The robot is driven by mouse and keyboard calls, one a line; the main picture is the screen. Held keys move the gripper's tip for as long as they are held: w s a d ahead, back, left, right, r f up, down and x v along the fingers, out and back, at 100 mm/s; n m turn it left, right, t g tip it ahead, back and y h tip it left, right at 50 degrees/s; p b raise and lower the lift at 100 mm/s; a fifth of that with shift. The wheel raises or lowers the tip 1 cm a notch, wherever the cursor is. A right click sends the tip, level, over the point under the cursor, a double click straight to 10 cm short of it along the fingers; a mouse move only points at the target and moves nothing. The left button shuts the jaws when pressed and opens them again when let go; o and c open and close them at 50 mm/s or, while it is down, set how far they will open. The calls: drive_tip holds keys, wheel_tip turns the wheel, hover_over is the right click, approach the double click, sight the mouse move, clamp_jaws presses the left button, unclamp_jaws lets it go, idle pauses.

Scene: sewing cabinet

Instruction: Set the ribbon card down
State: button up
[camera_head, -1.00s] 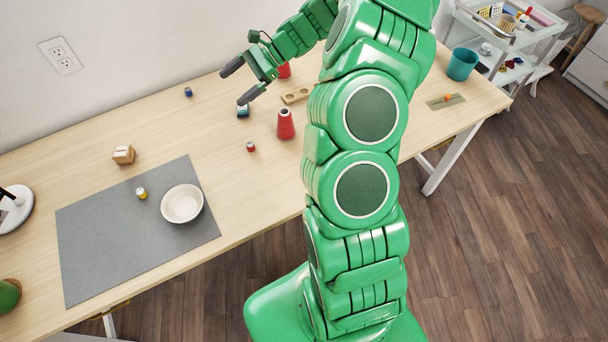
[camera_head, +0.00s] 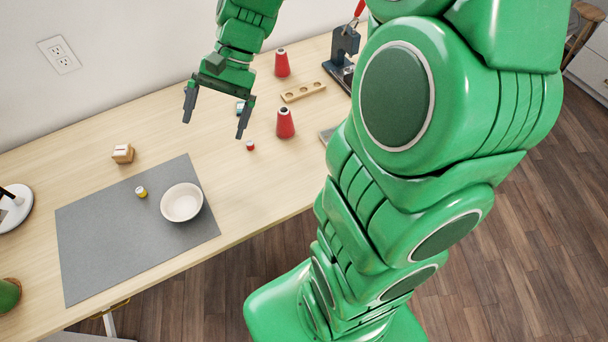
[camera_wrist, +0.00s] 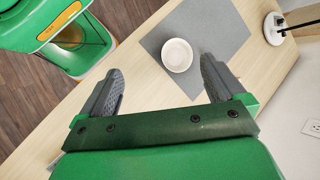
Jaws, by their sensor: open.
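My gripper (camera_head: 214,127) is open above the table, its two dark fingers spread apart and pointing down. The wrist view also shows the gripper (camera_wrist: 162,64) with nothing between its fingers. I cannot make out the ribbon card for certain in any view. A small tan block (camera_head: 122,154) with a pale top stands left of the gripper, behind the grey mat (camera_head: 95,240). A small teal-and-white item (camera_head: 240,107) lies near the right finger, partly hidden by it.
A white bowl (camera_head: 182,203) and a yellow spool (camera_head: 141,192) stand on the mat. Two red cones (camera_head: 285,124), a small red spool (camera_head: 250,145), a wooden holder with holes (camera_head: 303,92) and a dark press (camera_head: 342,58) are to the right. The table (camera_head: 60,150) is clear at back left.

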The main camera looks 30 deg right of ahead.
drive_tip(key=s+d+n+h, duration=0.3)
drive_tip(key=s, duration=0.7)
drive_tip(key=s+d+r+n+t+h, duration=0.1)
drive_tip(key=s+d+n+h, duration=0.1)
drive_tip(key=s, duration=0.9)
drive_tip(key=shift+d+r+n+h, duration=0.25)
drive_tip(key=shift+d+n+h, duration=0.15)
drive_tip(key=shift+d+h, duration=0.7)
